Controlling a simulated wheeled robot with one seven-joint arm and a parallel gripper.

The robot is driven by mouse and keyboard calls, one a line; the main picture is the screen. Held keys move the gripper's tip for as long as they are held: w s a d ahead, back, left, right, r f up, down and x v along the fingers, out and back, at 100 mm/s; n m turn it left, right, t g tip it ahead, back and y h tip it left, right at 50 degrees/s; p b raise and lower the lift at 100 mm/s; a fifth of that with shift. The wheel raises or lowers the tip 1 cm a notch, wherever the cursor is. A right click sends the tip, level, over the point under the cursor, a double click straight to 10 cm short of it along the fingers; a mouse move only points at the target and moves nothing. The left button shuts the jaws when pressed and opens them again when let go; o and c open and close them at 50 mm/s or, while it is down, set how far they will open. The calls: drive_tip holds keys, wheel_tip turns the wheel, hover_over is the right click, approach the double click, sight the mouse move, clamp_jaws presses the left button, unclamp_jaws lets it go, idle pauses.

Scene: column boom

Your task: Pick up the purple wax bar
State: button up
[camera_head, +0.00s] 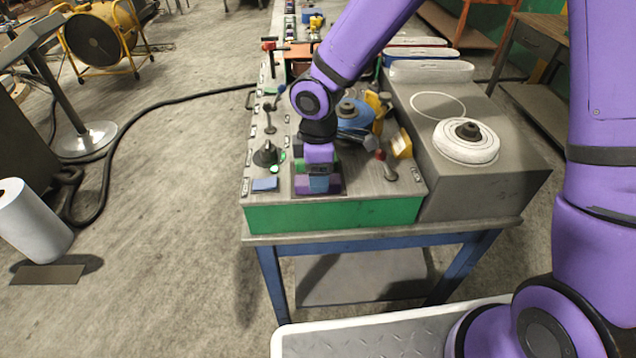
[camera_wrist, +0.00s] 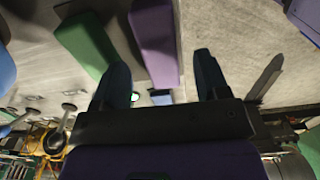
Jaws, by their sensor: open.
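The purple wax bar (camera_wrist: 153,40) shows in the wrist view as a long block lying between and beyond my two dark fingertips. My gripper (camera_wrist: 161,70) is open, with a finger to each side of the bar's near end. I see no contact between finger and bar. In the head view my gripper (camera_head: 319,183) points down over the front of the bench panel. Purple (camera_head: 335,184) shows beside its fingers there, and the fingers hide much of what lies beneath.
A green bar (camera_wrist: 84,44) lies just left of the purple one in the wrist view. Around my gripper stand a black knob (camera_head: 265,154), a red-topped lever (camera_head: 385,165), a yellow block (camera_head: 401,144) and a blue round part (camera_head: 352,115). A white disc (camera_head: 466,142) sits right.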

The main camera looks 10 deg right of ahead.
drive_tip(key=shift+f, duration=1.5)
drive_tip(key=c, duration=1)
drive_tip(key=shift+r, duration=0.15)
